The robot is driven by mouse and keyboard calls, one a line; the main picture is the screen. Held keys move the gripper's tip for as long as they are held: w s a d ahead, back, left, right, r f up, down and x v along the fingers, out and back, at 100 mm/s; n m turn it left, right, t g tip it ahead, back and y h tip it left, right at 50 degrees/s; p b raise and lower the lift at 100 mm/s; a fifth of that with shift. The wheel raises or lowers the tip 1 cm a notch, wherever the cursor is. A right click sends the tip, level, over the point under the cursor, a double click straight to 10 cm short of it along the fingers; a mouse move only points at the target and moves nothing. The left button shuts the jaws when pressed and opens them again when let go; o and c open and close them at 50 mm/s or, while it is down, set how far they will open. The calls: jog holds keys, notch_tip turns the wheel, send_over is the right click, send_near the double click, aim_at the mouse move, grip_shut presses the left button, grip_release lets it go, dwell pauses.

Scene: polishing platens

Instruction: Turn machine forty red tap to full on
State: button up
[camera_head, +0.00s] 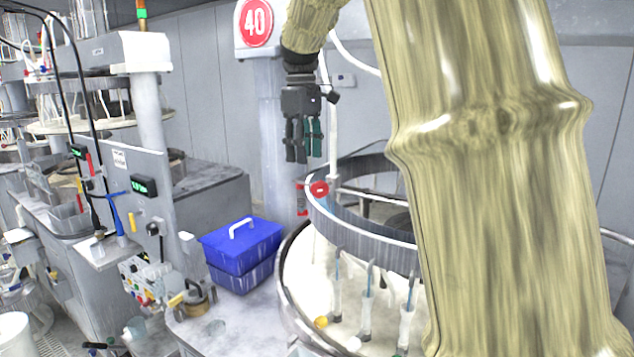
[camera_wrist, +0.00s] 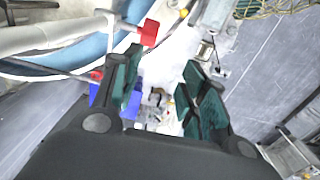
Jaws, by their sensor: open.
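The machine with the round red 40 sign (camera_head: 256,22) stands at the upper middle of the head view. A red round part (camera_head: 319,189) with a white mark, likely the red tap, sits by the rim of its ring. In the wrist view a red block-like handle (camera_wrist: 148,32) shows beyond the left finger's tip, beside a pale pipe. I cannot tell how far the tap is turned. My gripper (camera_head: 303,160) points down above and slightly left of the red part, apart from it. In the wrist view my gripper (camera_wrist: 160,78) is open, with nothing between its fingers.
A blue box (camera_head: 242,247) with a white handle stands on the grey bench at left. A control panel (camera_head: 140,280) with a lever is at lower left. My arm hides much of the right side.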

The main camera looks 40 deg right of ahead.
aim_at(315, 184)
jog(key=d+f+p, duration=0.1)
jog(key=f, duration=0.2)
jog(key=d+f+p, duration=0.1)
jog(key=f, duration=0.2)
jog(key=d+f+p, duration=0.1)
jog(key=d+f, duration=0.1)
jog(key=shift+s+f, duration=0.25)
jog(key=shift+f, duration=0.15)
jog(key=shift+a+f, duration=0.15)
jog(key=shift+a, duration=0.15)
jog(key=shift+w+a, duration=0.35)
jog(key=shift+a, duration=0.4)
jog(key=shift+s+d+f, duration=0.1)
jog(key=shift+d, duration=0.25)
jog(key=shift+c, duration=0.4)
jog(key=shift+s+d, duration=0.15)
jog(key=shift+d, duration=0.15)
jog(key=c, duration=0.3)
jog(key=shift+d, duration=0.1)
jog(key=c, duration=0.4)
jog(key=shift+a, duration=0.25)
grip_shut()
jog(key=shift+a, duration=0.15)
